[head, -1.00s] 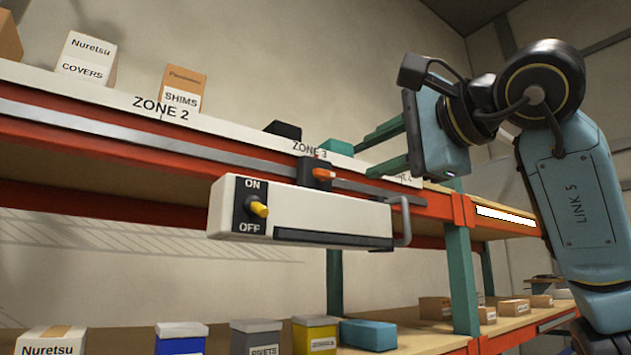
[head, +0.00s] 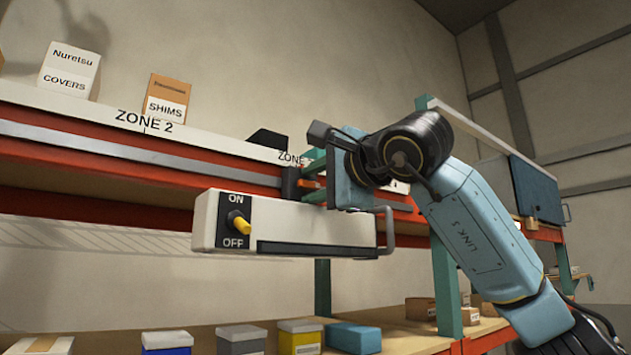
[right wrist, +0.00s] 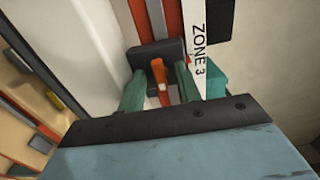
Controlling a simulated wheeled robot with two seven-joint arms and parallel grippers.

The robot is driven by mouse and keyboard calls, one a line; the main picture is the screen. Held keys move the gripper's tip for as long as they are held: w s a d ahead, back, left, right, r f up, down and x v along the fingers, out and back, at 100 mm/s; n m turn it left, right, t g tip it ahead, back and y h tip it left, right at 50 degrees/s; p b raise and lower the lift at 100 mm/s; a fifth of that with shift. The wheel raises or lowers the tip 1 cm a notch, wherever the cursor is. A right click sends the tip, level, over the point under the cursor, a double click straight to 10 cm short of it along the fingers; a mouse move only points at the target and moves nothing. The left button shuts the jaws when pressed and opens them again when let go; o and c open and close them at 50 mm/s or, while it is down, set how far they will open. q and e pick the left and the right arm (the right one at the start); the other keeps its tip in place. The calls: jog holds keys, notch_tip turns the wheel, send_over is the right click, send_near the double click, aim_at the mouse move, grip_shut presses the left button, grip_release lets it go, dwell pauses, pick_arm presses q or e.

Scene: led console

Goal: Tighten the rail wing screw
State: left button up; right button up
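The orange rail wing screw (head: 308,184) sits on a black clamp (head: 291,183) on the grey rail, above the white console box (head: 310,219). My right gripper (head: 315,180) is at the wing screw, its green fingers reaching toward the clamp. In the right wrist view the orange wing (right wrist: 160,78) stands between the two fingers of the right gripper (right wrist: 158,90), with a narrow gap on each side, so the gripper is open around it. The black clamp (right wrist: 150,55) lies just beyond the fingertips. The left gripper is not in view.
The console has a yellow lever switch (head: 239,225) pointing toward OFF and a grey handle (head: 387,228) at its right end. Cartons (head: 167,100) stand on the upper shelf. Several bins and boxes (head: 353,337) stand on the lower shelf.

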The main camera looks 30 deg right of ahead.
jog(key=shift+c, duration=1.3)
grip_shut()
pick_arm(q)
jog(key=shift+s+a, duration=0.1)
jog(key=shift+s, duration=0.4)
